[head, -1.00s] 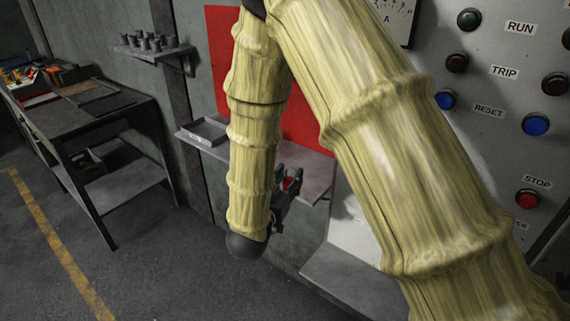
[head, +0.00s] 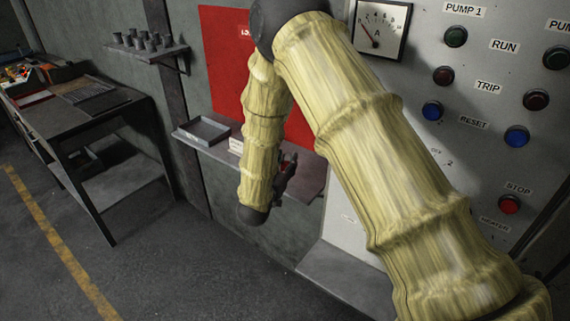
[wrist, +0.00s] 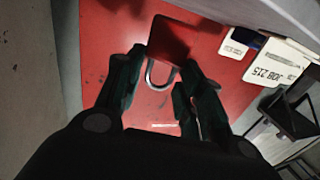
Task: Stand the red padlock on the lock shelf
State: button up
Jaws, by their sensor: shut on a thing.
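The red padlock (wrist: 170,38) shows in the wrist view as a dark red block with a grey shackle toward my gripper. My gripper (wrist: 162,66) is shut on it, one finger on each side. In the head view my gripper (head: 285,180) is partly hidden behind my forearm, with a bit of red at its tips. The lock shelf (head: 310,175) is a grey ledge under the red board (head: 227,75). My gripper is at the shelf's front, toward its right part. Whether the padlock touches the shelf cannot be told.
A grey tray (head: 204,131) sits at the shelf's left end, with a small white card (head: 236,146) beside it. Cards, one marked JOB 215 (wrist: 268,73), show in the wrist view. A control panel (head: 470,100) stands right; a workbench (head: 85,110) stands left.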

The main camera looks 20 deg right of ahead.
jog(key=shift+f+p, duration=0.3)
jog(key=shift+f, duration=0.55)
jog(key=shift+f, duration=0.2)
jog(key=o, duration=1.1)
jog(key=shift+r, duration=0.1)
jog(key=shift+r, duration=0.15)
jog(key=b+v, duration=0.4)
jog(key=v, duration=0.8)
jog(key=shift+b, duration=0.35)
